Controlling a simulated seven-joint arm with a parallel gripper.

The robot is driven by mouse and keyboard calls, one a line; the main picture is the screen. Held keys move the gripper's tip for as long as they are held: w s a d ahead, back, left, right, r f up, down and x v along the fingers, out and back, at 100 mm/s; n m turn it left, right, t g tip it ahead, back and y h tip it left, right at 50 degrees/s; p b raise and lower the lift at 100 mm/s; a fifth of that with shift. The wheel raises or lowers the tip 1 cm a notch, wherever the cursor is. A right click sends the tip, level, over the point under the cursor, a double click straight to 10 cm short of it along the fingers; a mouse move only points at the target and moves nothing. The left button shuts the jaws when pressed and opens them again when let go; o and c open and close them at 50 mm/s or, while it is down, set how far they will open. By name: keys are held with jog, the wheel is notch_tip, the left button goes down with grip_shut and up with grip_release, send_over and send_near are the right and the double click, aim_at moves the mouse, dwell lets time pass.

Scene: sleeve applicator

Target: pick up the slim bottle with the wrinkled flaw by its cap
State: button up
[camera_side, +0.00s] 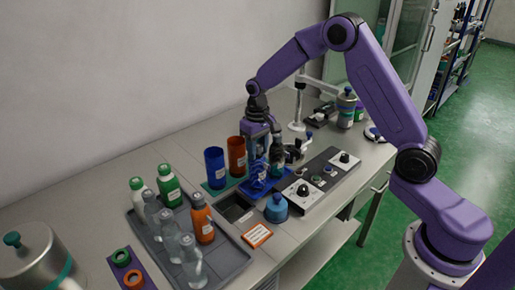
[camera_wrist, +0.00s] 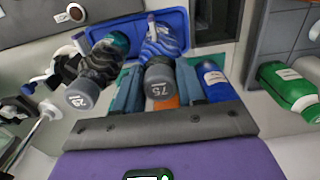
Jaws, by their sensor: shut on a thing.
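My gripper (camera_side: 259,148) points down over a blue tray (camera_side: 253,197) at the middle of the bench. In the wrist view its two fingers (camera_wrist: 158,88) are shut on the grey cap, marked 75, of a slim bottle (camera_wrist: 161,42) with a blue, wavy-patterned sleeve. The bottle is upright; I cannot tell whether its base touches the tray. A second bottle (camera_wrist: 97,62) with a dark, wavy sleeve and a grey cap marked 20 stands just beside it, outside the fingers; it also shows in the side view (camera_side: 277,158). Which sleeve is wrinkled is hard to tell.
A blue cup (camera_side: 215,167) and an orange cup (camera_side: 237,155) stand close left of my gripper. A control panel (camera_side: 325,180) lies to the right and a blue jar (camera_side: 276,208) in front. A grey tray (camera_side: 222,267) holds several bottles at the front left.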

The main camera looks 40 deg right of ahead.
jog(key=shift+r, duration=0.15)
jog(key=shift+r, duration=3.65)
